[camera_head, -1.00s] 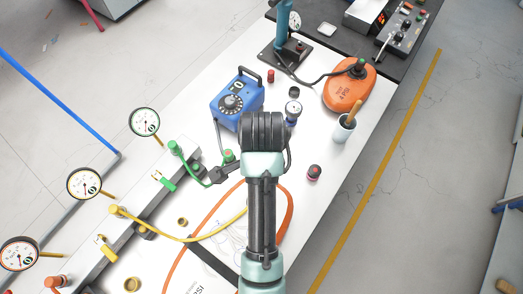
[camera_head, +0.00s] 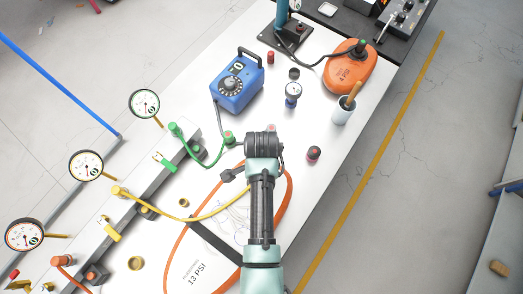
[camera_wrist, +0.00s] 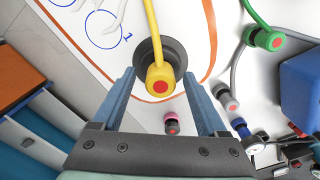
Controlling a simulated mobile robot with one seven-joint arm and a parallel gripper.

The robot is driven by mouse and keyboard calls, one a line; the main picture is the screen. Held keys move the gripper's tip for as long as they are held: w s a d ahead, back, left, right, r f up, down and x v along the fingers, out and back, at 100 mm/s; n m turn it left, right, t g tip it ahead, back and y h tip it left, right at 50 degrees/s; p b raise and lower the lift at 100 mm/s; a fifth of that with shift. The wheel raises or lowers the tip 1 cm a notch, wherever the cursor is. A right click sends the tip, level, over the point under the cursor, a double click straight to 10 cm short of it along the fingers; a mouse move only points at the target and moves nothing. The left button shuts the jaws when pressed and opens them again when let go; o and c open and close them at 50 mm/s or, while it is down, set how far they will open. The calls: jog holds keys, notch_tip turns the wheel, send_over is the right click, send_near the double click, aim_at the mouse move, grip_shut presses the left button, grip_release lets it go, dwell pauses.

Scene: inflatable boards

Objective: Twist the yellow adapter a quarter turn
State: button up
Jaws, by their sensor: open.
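The yellow adapter (camera_wrist: 160,80), with a red dot on its end, sits at the black round valve (camera_wrist: 174,50) on a white board in the wrist view. A yellow hose (camera_wrist: 152,22) runs from it toward the top. My gripper (camera_wrist: 159,75) is open, with one blue finger on each side of the adapter and gaps between. I cannot tell how deep the fingertips reach. In the head view the yellow hose (camera_head: 215,213) runs to my arm, which hides the adapter; my gripper (camera_head: 232,175) shows as a dark shape left of the arm.
A green adapter (camera_wrist: 264,38) and a grey one (camera_wrist: 228,98) lie to the right in the wrist view. A pink-and-black cap (camera_wrist: 171,123) is below.

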grip_shut()
jog(key=c, duration=0.7)
grip_release()
grip_shut()
jog(key=shift+r+m+p, duration=0.15)
jog(key=shift+m+p, duration=0.35)
jog(key=shift+m, duration=0.5)
jog(key=m, duration=0.3)
jog(key=shift+p, duration=0.3)
jog(key=shift+m+p, duration=0.45)
jog(key=shift+m, duration=0.55)
jog(key=m, duration=0.3)
